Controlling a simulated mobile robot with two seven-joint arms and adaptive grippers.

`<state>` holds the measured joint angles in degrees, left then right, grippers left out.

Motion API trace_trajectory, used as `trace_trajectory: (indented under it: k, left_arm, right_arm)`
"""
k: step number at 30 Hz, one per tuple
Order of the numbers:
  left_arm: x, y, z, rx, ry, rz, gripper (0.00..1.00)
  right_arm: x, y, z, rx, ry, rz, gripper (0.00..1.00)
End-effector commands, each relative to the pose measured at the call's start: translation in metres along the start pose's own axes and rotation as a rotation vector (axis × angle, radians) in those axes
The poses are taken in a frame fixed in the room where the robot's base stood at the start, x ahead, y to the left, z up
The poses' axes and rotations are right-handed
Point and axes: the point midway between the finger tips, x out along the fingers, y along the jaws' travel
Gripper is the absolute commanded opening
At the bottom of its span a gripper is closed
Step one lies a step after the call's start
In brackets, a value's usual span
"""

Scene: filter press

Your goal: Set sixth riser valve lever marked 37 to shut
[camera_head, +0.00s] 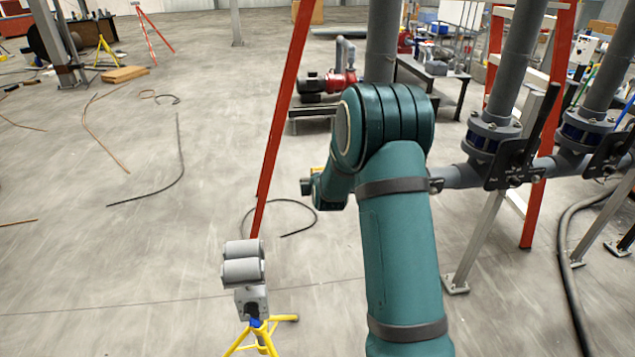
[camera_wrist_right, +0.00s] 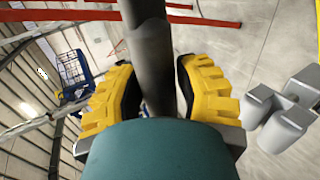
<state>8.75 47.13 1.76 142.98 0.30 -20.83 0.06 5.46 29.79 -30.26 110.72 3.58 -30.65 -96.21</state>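Two riser valves with black levers show right of my arm in the head view: a nearer lever (camera_head: 526,142) and one at the right edge (camera_head: 612,150). No number is readable on either. A third grey riser (camera_head: 383,40) runs down behind my teal right arm, which hides its lower part and any lever there. My right gripper (camera_wrist_right: 160,85) shows its yellow fingers spread apart in the right wrist view. A dark grey pipe (camera_wrist_right: 150,45) lies between or beyond them; I cannot tell whether they touch it. My left gripper is not in view.
A roller stand (camera_head: 243,265) with yellow legs stands left of my arm; its rollers (camera_wrist_right: 285,115) also show in the wrist view. Red posts (camera_head: 285,110) and a black hose (camera_head: 568,270) are nearby. Floor at left is mostly open, with scattered cables.

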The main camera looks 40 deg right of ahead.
Motion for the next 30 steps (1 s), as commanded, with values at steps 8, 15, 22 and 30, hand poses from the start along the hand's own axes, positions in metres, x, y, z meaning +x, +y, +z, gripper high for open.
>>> trace_trajectory:
  k: [8, 15, 22, 30]
  left_arm:
    - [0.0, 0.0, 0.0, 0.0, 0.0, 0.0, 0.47]
    - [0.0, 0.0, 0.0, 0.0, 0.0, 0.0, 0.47]
    - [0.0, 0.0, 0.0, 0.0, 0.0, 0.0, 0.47]
    - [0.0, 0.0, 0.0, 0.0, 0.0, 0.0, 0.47]
  right_arm:
    - [0.0, -0.002, 0.0, 0.0, 0.0, -0.004, 0.64]
    - [-0.009, 0.0, -0.001, 0.001, 0.001, -0.001, 0.64]
    - [-0.051, 0.001, -0.001, 0.003, 0.003, 0.0, 0.64]
    - [-0.1, -0.001, -0.001, 0.002, 0.002, -0.002, 0.64]
